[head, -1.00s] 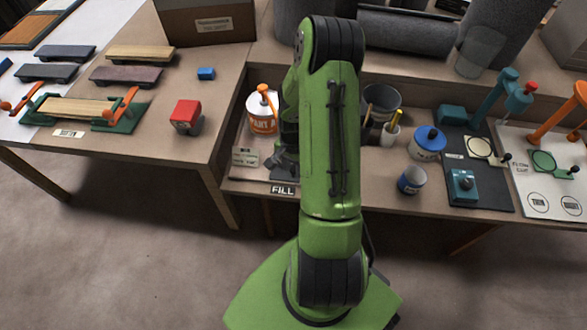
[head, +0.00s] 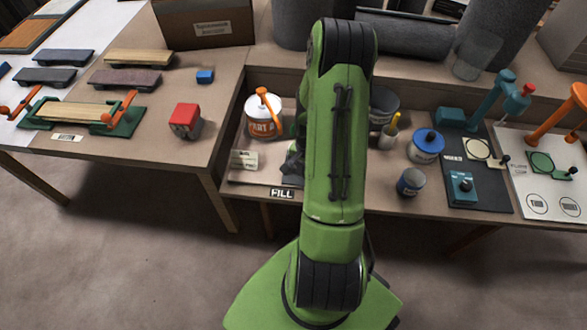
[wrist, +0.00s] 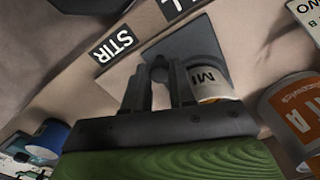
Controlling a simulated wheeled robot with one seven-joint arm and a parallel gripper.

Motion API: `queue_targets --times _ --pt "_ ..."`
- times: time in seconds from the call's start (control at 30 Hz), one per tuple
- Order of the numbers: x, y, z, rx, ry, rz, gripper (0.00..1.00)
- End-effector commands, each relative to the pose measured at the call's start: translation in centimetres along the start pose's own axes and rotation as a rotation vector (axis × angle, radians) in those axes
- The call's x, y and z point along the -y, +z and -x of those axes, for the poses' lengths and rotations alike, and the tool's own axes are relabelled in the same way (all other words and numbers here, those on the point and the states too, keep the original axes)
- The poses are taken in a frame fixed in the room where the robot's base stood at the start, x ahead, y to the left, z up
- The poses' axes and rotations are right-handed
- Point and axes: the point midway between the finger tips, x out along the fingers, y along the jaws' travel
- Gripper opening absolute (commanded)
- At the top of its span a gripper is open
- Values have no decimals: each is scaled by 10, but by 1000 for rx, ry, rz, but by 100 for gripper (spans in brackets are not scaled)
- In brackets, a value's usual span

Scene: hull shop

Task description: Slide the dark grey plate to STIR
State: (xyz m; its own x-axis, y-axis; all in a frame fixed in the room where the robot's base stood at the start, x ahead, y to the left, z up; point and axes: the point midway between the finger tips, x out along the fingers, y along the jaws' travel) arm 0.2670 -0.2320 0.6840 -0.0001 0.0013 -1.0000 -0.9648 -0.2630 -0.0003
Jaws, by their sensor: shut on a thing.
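The dark grey plate (wrist: 187,43) lies flat on the bench in the wrist view and carries a pale cup (wrist: 208,80) marked "MI", the rest of its lettering hidden. My gripper (wrist: 158,82) is shut on a round knob on the plate. The STIR label (wrist: 113,43) is on the bench's front edge, to the left of the plate. The FILL label (wrist: 176,6) is cut off at the top; it also shows in the head view (head: 282,194). In the head view my arm hides most of the plate and gripper.
A PART A can (head: 263,122) with an orange handle and a small card (head: 243,160) stand left of my arm. A blue-lidded can (head: 427,145), a dark blue-grey cup (head: 411,181) and a teal stand (head: 478,108) are to the right.

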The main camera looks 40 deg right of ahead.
Motion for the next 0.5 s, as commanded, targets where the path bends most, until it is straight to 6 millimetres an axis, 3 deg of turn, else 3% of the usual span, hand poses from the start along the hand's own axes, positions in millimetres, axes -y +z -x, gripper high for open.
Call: queue_targets --times 0.1,0.23,0.5 --pt "-34 -14 0 -3 4 -11 0" --pt "-61 -25 0 -3 4 -8 0" --pt "-78 -32 0 -4 4 -3 0"
